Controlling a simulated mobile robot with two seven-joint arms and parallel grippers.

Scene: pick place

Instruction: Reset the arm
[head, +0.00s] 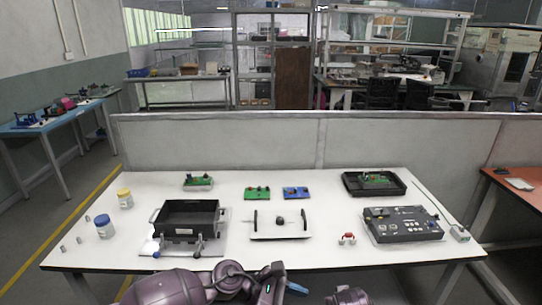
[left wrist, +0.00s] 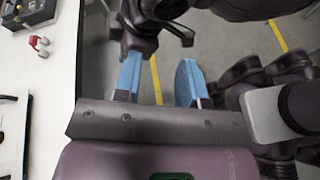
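My left arm comes in low along the table's front edge in the head view. Its gripper (head: 290,287) is at the bottom middle, just in front of the white table (head: 330,225), with a little blue of a finger showing. In the left wrist view the two blue finger pads of the left gripper (left wrist: 160,80) stand apart with only floor between them, so it is open and empty. A purple part of my right arm (head: 348,296) shows at the bottom edge of the head view. I cannot make out the right gripper's fingers.
On the table are a black bin (head: 188,216), a white tray with handles (head: 280,235), a black device (head: 402,224), a black tray (head: 374,183), green (head: 257,193) and blue (head: 296,193) boards, jars (head: 104,227), and small red parts (head: 347,239). The table's front middle is clear.

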